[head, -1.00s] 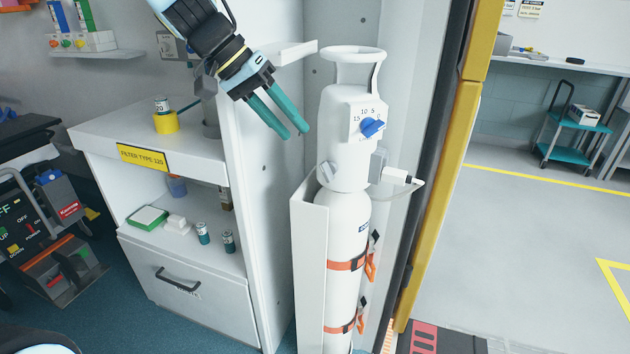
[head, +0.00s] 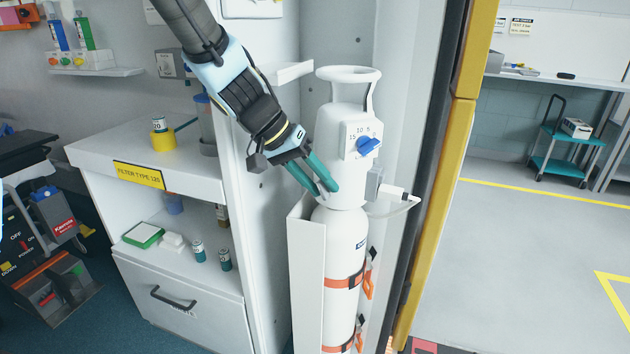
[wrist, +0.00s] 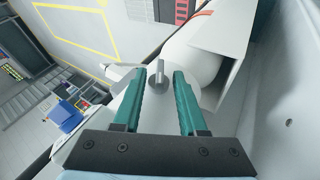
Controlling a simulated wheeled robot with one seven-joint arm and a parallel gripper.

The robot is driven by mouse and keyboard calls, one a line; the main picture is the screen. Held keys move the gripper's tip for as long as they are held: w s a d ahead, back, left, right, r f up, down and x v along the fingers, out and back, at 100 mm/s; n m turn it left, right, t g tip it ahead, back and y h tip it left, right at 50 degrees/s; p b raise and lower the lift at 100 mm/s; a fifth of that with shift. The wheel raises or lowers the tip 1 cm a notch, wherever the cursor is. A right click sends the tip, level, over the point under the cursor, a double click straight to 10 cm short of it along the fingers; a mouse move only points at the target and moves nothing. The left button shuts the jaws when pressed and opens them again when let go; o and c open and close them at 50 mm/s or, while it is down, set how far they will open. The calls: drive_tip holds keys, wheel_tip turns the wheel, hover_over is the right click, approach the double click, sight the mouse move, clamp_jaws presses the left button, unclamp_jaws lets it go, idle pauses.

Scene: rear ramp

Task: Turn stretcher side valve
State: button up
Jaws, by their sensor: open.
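A white gas cylinder (head: 338,255) stands upright in a white holder, with a white valve head (head: 352,125) and carry ring on top. A blue knob (head: 368,145) sits on the numbered dial on its front. A small grey side knob (wrist: 158,76) shows in the wrist view between my two teal fingertips, its bar lying roughly along the fingers. My gripper (head: 328,190) is open at the left side of the valve head, and its fingers hide that knob in the head view. I cannot tell whether the fingers touch it.
Orange straps (head: 345,278) hold the cylinder. A white outlet fitting (head: 392,191) sticks out at its right. A white shelf unit (head: 185,290) stands at left, and a yellow door post (head: 440,190) at right. Open floor (head: 530,270) lies beyond the post.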

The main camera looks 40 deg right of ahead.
clamp_jaws()
drive_tip(key=shift+r, duration=0.1)
idle(0.3)
drive_tip(key=shift+s+t, duration=0.1)
drive_tip(key=shift+t, duration=0.2)
drive_tip(key=shift+t+y, duration=0.4)
unclamp_jaws()
